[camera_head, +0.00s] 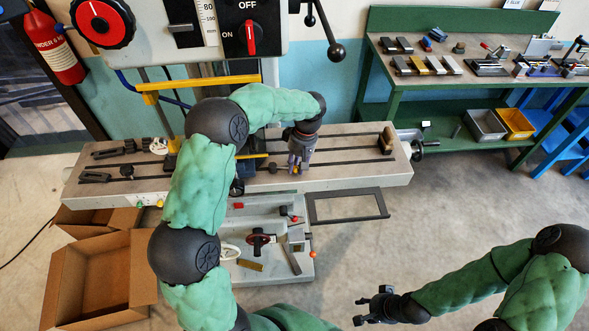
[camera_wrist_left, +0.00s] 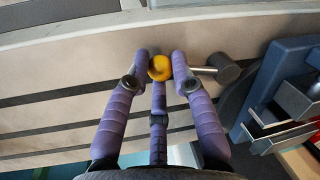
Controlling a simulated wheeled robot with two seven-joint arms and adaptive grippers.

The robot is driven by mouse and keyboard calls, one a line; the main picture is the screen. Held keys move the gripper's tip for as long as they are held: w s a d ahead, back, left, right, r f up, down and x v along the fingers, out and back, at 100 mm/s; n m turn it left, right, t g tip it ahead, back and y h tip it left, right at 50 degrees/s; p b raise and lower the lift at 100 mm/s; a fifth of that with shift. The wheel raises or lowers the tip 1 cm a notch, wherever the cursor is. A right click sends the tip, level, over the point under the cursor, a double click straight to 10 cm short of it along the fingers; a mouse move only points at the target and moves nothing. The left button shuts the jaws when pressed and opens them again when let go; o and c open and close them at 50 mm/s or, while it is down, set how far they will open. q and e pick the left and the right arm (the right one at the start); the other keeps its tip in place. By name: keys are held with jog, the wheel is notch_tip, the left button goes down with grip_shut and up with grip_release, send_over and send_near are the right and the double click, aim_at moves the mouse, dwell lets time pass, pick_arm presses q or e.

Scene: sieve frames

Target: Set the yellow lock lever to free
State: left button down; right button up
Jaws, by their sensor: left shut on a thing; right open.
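The yellow lock lever's round yellow knob (camera_wrist_left: 160,67) sits between the purple fingertips of my left gripper (camera_wrist_left: 160,66) in the left wrist view. A grey metal rod runs from beside the knob to a dark round hub (camera_wrist_left: 222,68) on its right. In the head view my left gripper (camera_head: 296,166) reaches down to the front part of the slotted machine table (camera_head: 350,176) and is shut on the knob. The knob is mostly hidden there by the fingers, and any lock or free marking cannot be read. My right gripper (camera_head: 372,304) is open and empty, low over the floor.
The machine head (camera_head: 180,28) with dials and a red switch stands above the table. Cardboard boxes (camera_head: 100,280) stand at left; a green workbench (camera_head: 450,88) stands back right.

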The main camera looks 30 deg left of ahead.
pick_arm(q)
jog(key=shift+w+a+n, duration=0.25)
jog(key=shift+w+n, duration=0.55)
jog(key=shift+n, duration=0.4)
jog(key=c, duration=1.1)
grip_release()
jog(key=shift+w, duration=0.1)
jog(key=r, duration=0.2)
jog(key=w+r, duration=0.1)
jog(key=r, duration=0.4)
jog(key=shift+w+d+r, duration=0.15)
jog(key=shift+d, duration=0.1)
